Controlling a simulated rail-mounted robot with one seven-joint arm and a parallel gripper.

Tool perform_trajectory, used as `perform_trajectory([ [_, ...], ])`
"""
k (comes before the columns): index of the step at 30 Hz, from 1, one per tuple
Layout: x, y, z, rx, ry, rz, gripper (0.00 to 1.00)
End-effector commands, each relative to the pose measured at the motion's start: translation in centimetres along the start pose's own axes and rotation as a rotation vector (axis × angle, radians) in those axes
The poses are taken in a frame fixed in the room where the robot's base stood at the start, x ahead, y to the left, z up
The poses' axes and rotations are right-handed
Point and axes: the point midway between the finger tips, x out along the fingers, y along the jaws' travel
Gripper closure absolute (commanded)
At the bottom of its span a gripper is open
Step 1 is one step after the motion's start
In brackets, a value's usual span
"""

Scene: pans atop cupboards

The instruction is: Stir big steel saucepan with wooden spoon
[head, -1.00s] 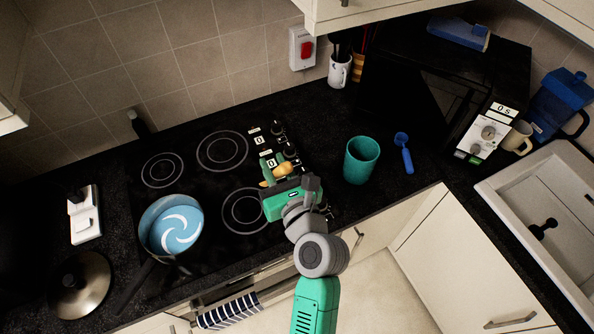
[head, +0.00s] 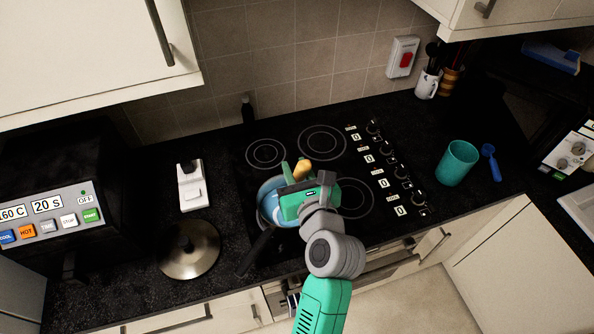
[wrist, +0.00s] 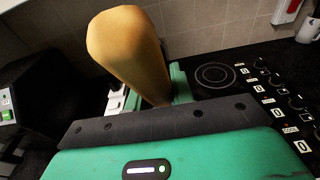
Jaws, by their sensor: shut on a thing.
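The saucepan (head: 268,203) stands on the front left ring of the hob, its dark handle pointing to the lower left. It holds something blue. My gripper (head: 297,176) is in front of it in the head view and hides its right part. The gripper is shut on the wooden spoon (head: 302,169), whose yellow-brown end sticks up above the jaws. In the wrist view the spoon's thick end (wrist: 128,45) rises between the green fingers. The spoon's lower end is hidden, so I cannot tell whether it is inside the pan.
A steel lid (head: 190,248) and a white device (head: 191,186) lie left of the hob (head: 345,155). A dark bottle (head: 248,110) stands behind it. A teal cup (head: 458,163) and a blue scoop (head: 491,161) are to the right. A control box (head: 50,220) stands far left.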

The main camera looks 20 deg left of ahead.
Motion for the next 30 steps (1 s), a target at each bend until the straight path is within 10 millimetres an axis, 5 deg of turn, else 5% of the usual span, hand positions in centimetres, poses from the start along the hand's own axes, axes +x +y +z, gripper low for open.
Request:
perform_trajectory([
  [30, 4.7, 0.0, -7.8, 0.000, 0.000, 0.000, 1.00],
])
